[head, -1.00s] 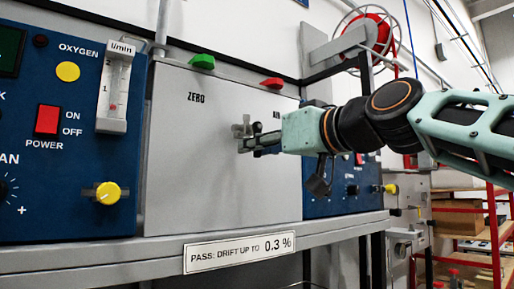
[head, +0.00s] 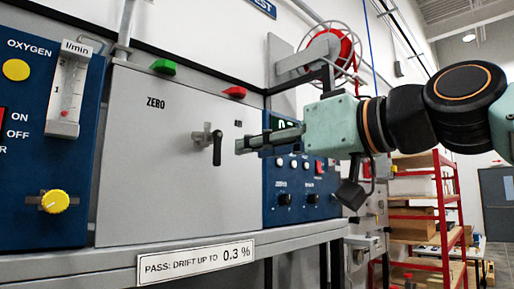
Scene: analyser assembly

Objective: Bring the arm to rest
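My gripper (head: 242,146) points left in front of the grey panel (head: 160,190), near its right edge. It is apart from the black lever handle (head: 217,149), which hangs downward on the panel just to the left of the fingertips. Nothing shows between the fingers. They are seen from the side, so I cannot tell whether they are open or shut. My arm reaches in from the right at about the handle's height.
A blue panel with a yellow knob (head: 54,201) and a flow tube (head: 68,90) is at left. A second blue panel (head: 300,190) sits behind my gripper. A ledge (head: 70,265) runs below. Red shelving (head: 446,215) stands at right.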

